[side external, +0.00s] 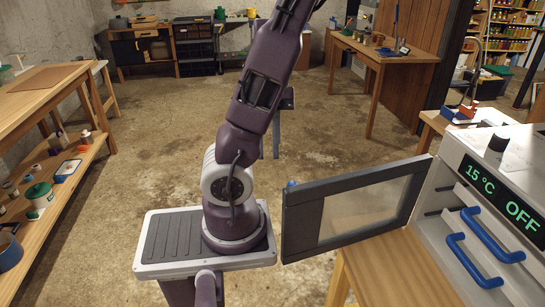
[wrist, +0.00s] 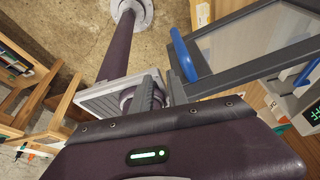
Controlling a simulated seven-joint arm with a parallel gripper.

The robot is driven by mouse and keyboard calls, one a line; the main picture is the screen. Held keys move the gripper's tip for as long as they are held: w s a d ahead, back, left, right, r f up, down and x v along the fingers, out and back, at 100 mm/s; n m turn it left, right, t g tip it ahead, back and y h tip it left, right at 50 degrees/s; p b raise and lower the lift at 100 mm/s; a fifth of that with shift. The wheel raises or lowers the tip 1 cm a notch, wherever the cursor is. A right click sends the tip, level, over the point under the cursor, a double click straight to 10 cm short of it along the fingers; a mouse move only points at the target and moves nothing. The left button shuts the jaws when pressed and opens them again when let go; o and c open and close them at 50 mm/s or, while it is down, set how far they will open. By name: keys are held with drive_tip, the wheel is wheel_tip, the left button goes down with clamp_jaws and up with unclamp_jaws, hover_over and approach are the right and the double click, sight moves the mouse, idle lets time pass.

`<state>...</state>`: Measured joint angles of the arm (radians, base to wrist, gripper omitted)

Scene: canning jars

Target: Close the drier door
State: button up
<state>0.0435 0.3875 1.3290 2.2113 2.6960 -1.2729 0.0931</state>
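The drier (side external: 490,200) stands at the right on a wooden table. Its door (side external: 300,222), a dark grey frame around a clear pane, stands wide open, swung out to the left past the table edge. In the wrist view the door (wrist: 215,87) is to the right, with an upright blue handle (wrist: 183,55) on its face. My gripper (wrist: 162,76) shows in the wrist view with its grey fingers close together, left of and apart from the handle as seen there. The finger gap is unclear against my base behind. In the side view my gripper is out of frame.
Inside the drier, blue-handled trays (side external: 470,258) face the opening. Its display (side external: 500,190) reads 15 °C and OFF. A bare wooden tabletop (side external: 390,268) lies below the door. A workbench (side external: 50,92) with a lower shelf stands at the left. Open floor lies behind.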

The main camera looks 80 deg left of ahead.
drive_tip(key=o, duration=0.4)
wheel_tip(320, 180, up, 5)
drive_tip(key=shift+f, duration=0.2)
drive_tip(key=shift+c, duration=0.2)
drive_tip(key=w+d+m+g, duration=0.1)
drive_tip(key=w+m, duration=0.3)
drive_tip(key=w, duration=0.2)
drive_tip(key=a+x, duration=0.1)
drive_tip(key=x, duration=0.5)
drive_tip(key=a+f+x, duration=0.1)
drive_tip(key=x, duration=0.5)
drive_tip(key=w+a+f+x, duration=0.1)
drive_tip(key=a+x, duration=0.1)
drive_tip(key=x, duration=0.5)
drive_tip(key=shift+a, duration=0.1)
clamp_jaws()
drive_tip(key=shift+w+r, duration=0.1)
